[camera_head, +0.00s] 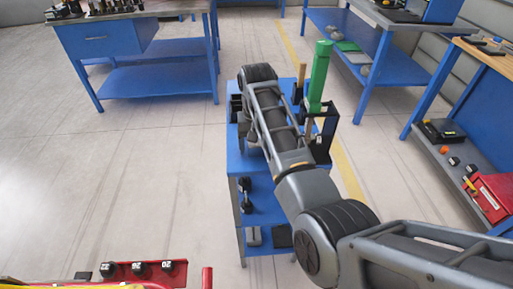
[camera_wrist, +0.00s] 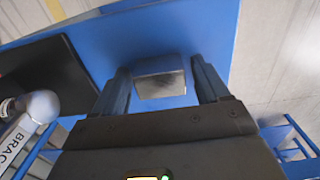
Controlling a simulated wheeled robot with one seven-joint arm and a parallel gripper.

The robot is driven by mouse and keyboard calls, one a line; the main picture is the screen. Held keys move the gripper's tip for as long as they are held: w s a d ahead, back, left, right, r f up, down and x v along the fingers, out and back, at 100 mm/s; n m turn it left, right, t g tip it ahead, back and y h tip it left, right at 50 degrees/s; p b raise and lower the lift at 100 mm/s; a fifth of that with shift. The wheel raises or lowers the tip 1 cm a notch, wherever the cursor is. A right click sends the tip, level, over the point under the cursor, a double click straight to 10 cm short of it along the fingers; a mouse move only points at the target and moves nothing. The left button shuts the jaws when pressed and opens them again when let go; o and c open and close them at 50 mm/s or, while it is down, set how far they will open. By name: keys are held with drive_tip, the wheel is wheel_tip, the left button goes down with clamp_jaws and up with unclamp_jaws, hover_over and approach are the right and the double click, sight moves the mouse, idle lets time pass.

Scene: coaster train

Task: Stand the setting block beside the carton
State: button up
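In the wrist view, a small grey metal block (camera_wrist: 160,76), which may be the setting block, is on a blue surface. My gripper (camera_wrist: 160,80) has its two dark fingers apart, one on each side of the block. A narrow gap shows between the block and each finger, so it looks open and not clamped. In the head view my arm reaches to a blue cart (camera_head: 234,160), and it hides the gripper tip and the block. I cannot make out a carton in either view.
On the cart top, a tall green object (camera_head: 319,75) stands by a black holder (camera_head: 328,130). A dark flat panel (camera_wrist: 45,75) lies left of the fingers.

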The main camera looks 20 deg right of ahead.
drive_tip(key=shift+r, duration=0.15)
clamp_jaws()
idle(0.4)
